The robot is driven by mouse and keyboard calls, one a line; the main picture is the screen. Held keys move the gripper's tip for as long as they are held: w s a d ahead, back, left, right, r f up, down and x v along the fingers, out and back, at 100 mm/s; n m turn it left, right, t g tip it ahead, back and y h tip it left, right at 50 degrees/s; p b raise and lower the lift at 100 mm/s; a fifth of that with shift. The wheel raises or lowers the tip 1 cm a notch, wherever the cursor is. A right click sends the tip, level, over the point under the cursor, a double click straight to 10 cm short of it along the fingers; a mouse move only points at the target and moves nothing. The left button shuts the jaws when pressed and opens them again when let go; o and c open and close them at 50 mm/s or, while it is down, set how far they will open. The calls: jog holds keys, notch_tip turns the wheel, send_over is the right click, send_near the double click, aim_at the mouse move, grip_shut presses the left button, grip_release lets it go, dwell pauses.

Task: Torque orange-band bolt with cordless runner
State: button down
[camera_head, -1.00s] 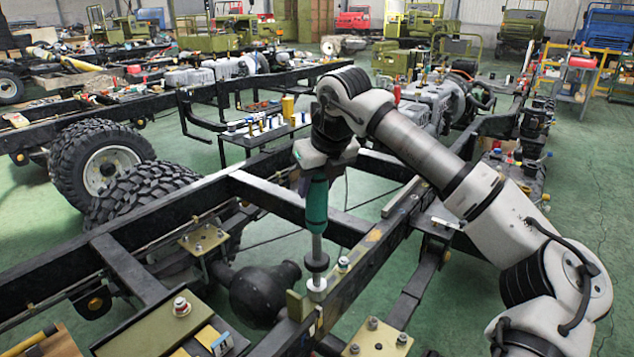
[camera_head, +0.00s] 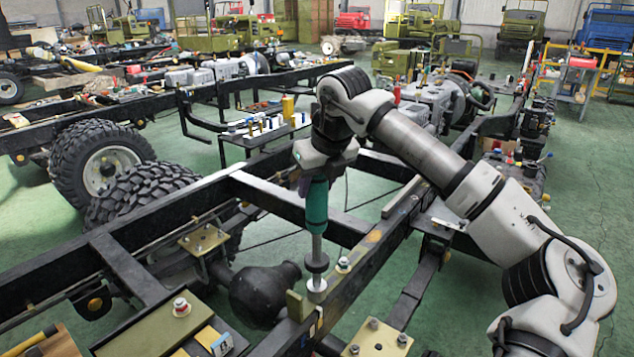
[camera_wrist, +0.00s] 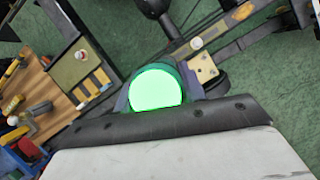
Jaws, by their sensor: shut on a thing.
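The cordless runner (camera_head: 316,207) is a teal-green tool with a grey shaft, held upright below my gripper (camera_head: 318,170). My gripper is shut on its upper part. The runner's lower end, with a dark collar and a pale socket (camera_head: 317,284), is down at the black chassis rail (camera_head: 370,258). The bolt under the socket is hidden, and I cannot make out an orange band. Another bolt with a pale head (camera_head: 343,265) stands on the rail just right of the socket. In the wrist view the runner's top shows as a bright green disc (camera_wrist: 157,88).
A yellowish plate with bolts (camera_head: 376,338) lies at the front. An olive tray (camera_head: 165,325) with a red-and-white capped bolt (camera_head: 181,307) is at the lower left. A black axle housing (camera_head: 265,292) sits left of the rail. A cross-member (camera_head: 300,207) runs behind the runner.

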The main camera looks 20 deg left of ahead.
jog(key=shift+r+p, duration=1)
jog(key=shift+r, duration=0.5)
